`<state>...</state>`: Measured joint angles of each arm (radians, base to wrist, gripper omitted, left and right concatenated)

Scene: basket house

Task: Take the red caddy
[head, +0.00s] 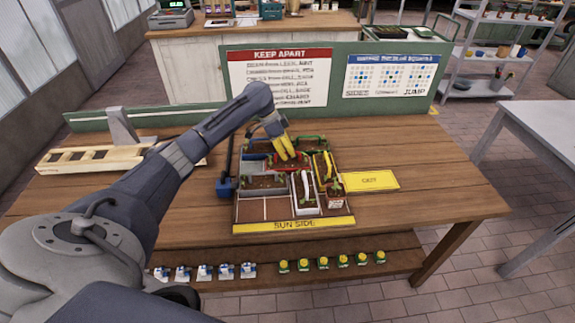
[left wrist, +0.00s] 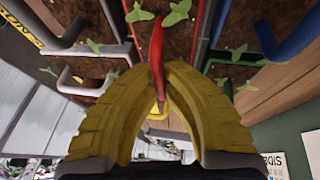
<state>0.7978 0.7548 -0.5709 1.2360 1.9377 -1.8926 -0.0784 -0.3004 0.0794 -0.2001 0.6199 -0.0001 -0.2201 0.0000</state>
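The red caddy (head: 294,167) sits among other planted caddies in the middle of the divided tray on the wooden table. My left gripper (head: 286,149) reaches down over it from the left. In the left wrist view, its two yellow fingers (left wrist: 159,72) close in on both sides of the red handle (left wrist: 157,45) and appear to pinch it. The fingers and arm hide part of the caddy in the head view. Whether the caddy is raised off the tray cannot be told. My right gripper is not in view.
A white caddy (head: 305,196), a yellow one (head: 325,166) and a grey one (head: 262,183) stand close around it. A green handle (head: 310,139) rises behind. A yellow exit mat (head: 370,180) lies right of the tray; the table's right side is clear.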

